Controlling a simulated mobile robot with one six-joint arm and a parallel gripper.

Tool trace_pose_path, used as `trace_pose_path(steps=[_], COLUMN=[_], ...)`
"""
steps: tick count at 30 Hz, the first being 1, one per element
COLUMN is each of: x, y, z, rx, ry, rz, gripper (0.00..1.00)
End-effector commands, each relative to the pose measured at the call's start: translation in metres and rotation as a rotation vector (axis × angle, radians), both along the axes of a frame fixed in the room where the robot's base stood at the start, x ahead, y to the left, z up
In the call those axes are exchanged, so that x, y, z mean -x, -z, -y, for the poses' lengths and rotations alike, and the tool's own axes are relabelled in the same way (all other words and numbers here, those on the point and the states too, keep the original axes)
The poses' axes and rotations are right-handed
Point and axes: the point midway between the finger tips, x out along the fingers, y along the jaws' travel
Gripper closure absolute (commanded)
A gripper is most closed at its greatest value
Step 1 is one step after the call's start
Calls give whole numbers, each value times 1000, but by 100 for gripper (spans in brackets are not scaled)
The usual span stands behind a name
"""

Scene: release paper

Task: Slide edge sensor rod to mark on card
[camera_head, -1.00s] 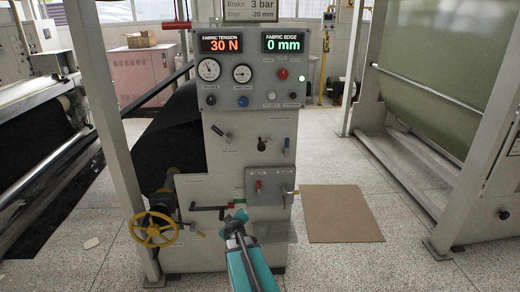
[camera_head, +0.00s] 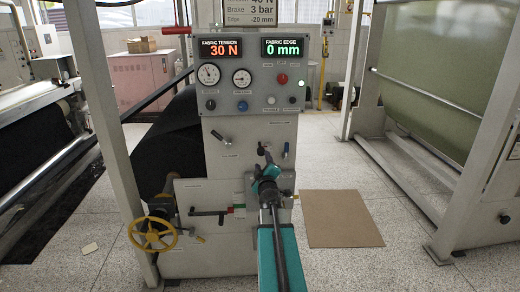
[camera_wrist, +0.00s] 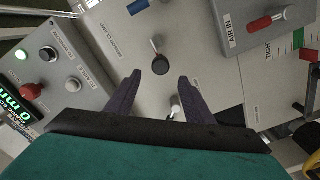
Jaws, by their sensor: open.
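The card (camera_head: 249,12) at the top of the machine reads "Brake 3 bar" and "Edge -20 mm"; its top is cut off. The fabric edge display (camera_head: 283,47) reads 0 mm. I cannot tell for certain which part is the edge sensor rod. A small black knob with a short lever (camera_wrist: 160,67) is on the panel just beyond my fingertips, apart from them. My gripper (camera_wrist: 163,80) is open and empty, pointing at the panel. In the head view my gripper (camera_head: 264,168) is in front of the panel's lower middle, and my arm hides part of the lower plate.
A pale-tipped lever (camera_wrist: 175,107) shows between my fingers. The AIR IN plate (camera_wrist: 262,35) carries a red lever. A yellow handwheel (camera_head: 152,234) is at lower left. A brown mat (camera_head: 342,219) lies on open floor at right.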

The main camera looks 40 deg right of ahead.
Motion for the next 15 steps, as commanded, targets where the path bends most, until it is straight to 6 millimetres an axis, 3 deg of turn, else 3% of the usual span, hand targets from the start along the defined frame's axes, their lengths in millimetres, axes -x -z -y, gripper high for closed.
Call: trace_pose_path(steps=[15], x=[-21], y=[1], z=[17], rx=[0], ry=[-1], rz=[-2], gripper=[52])
